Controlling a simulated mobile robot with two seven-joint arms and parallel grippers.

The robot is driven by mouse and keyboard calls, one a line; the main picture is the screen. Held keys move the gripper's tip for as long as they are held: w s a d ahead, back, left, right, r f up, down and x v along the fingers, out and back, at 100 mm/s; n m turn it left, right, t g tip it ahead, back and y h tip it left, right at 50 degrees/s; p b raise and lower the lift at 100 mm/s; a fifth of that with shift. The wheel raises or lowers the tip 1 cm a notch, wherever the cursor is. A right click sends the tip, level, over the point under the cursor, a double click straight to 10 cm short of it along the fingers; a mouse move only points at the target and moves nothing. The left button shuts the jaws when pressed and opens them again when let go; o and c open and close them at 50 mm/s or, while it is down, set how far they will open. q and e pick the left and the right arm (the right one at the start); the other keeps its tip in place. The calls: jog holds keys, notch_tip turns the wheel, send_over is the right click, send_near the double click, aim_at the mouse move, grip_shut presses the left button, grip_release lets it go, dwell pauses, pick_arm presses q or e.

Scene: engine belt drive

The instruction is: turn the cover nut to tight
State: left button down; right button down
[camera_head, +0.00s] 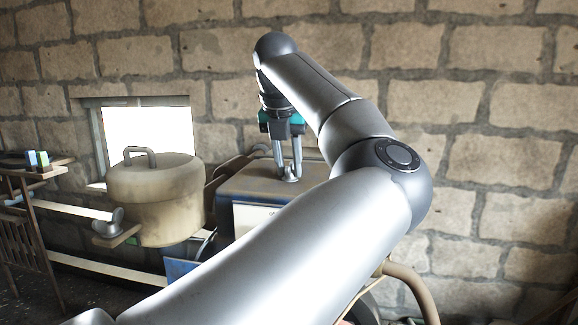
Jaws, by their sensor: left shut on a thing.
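My left gripper (289,177) reaches down from the end of my left arm, its fingers pointing at the top of a blue-sided box with a brown top (262,184). The fingers are shut on a small grey metal nut (291,179) on that top, which I take to be the cover nut. The nut is small and partly hidden by the fingertips, so its turn and tightness cannot be read. My left arm hides the right side and lower part of the box. My right gripper is not in view.
A tan lidded tank (155,195) with a handle stands left of the box. A wooden rack (28,215) stands at the far left. A stone wall (490,120) closes off the back.

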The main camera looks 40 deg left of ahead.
pick_arm(q)
jog(key=c, duration=0.7)
grip_release()
jog(key=shift+r, duration=0.1)
jog(key=v, duration=1.5)
jog(key=shift+p, duration=0.4)
